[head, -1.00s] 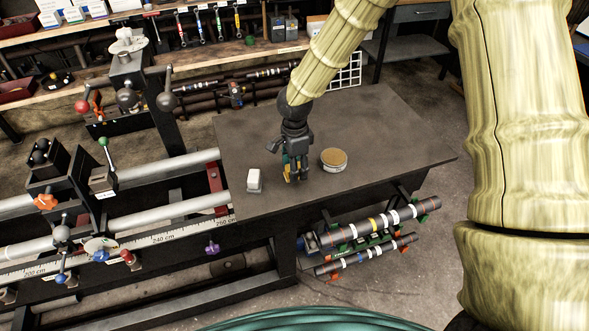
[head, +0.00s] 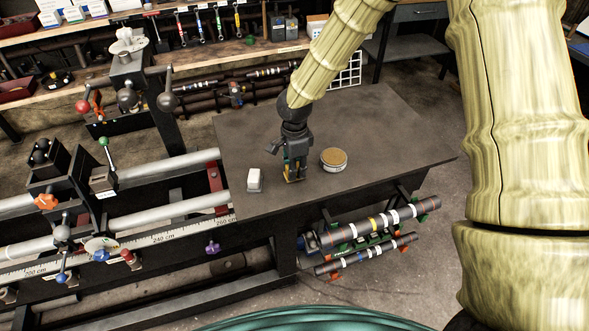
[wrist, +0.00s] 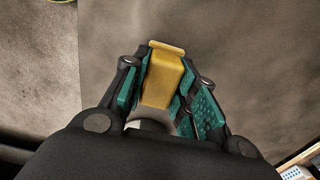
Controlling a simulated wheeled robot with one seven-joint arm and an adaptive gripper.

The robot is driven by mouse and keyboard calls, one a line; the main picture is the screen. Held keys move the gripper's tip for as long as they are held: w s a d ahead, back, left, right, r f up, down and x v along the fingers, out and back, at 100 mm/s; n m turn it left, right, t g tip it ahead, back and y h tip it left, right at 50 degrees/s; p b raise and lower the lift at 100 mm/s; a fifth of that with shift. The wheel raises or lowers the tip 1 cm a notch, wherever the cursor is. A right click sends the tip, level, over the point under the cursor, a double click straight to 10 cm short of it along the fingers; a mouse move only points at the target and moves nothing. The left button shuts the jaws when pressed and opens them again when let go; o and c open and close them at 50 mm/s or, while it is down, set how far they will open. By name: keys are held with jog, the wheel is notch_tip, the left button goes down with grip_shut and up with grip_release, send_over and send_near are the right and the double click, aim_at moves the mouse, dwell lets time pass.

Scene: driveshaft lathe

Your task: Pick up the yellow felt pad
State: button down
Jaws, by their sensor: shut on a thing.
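The yellow felt pad (wrist: 163,78) is between the green-padded fingers of my gripper (wrist: 165,90) in the wrist view. My gripper is shut on it. In the head view my gripper (head: 293,172) points down over the dark table (head: 380,128), and a small part of the yellow pad (head: 292,179) shows at its fingertips. The fingers hide most of the pad there. I cannot tell whether the pad touches the table top.
A white block (head: 254,180) stands left of my gripper, and a round tin with a brown top (head: 334,159) sits close on its right. The lathe rails (head: 170,210) lie to the left. The table's back and right are clear.

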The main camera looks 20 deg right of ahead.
jog(key=shift+w+r+b, duration=0.1)
jog(key=shift+r+b, duration=0.25)
jog(key=shift+r, duration=0.25)
jog(key=shift+r+b, duration=0.45)
jog(key=shift+r, duration=0.5)
jog(key=s+a+r+b, duration=0.2)
jog(key=s+a+b, duration=0.2)
jog(key=s+a, duration=0.6)
jog(key=shift+s+a, duration=0.3)
jog(key=shift+a, duration=0.8)
jog(key=c, duration=1.7)
grip_release()
jog(key=shift+c, duration=0.2)
jog(key=c, duration=0.3)
